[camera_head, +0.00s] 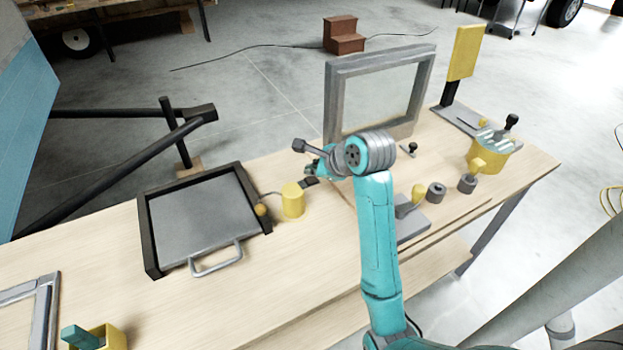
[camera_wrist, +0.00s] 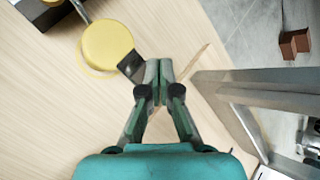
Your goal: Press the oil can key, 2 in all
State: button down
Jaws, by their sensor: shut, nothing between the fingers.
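The oil can is a yellow cylinder (camera_head: 293,201) standing on the wooden bench, with a thin dark spout on its left ending in a yellow ball (camera_head: 261,210). Its dark flat key (camera_head: 309,182) sticks out from the can's upper right side. The wrist view shows the can's round yellow top (camera_wrist: 107,45) and the key (camera_wrist: 131,66) pointing down-right. My gripper (camera_head: 312,171) is shut and empty. In the wrist view its fingertips (camera_wrist: 159,68) are right beside the key's outer end; whether they touch it I cannot tell.
A grey tray with a black rim (camera_head: 149,228) and a handle lies left of the can. A grey window frame (camera_head: 333,100) stands behind my gripper; it also shows at right in the wrist view (camera_wrist: 225,82). A yellow pot (camera_head: 490,155) stands at right. The front bench is fairly clear.

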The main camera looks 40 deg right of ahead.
aim_at(313, 181)
jog(key=shift+f, duration=0.2)
jog(key=shift+f, duration=0.25)
jog(key=shift+f, duration=0.7)
dwell(1.4)
jog(key=shift+r, duration=1.1)
jog(key=shift+r, duration=2.55)
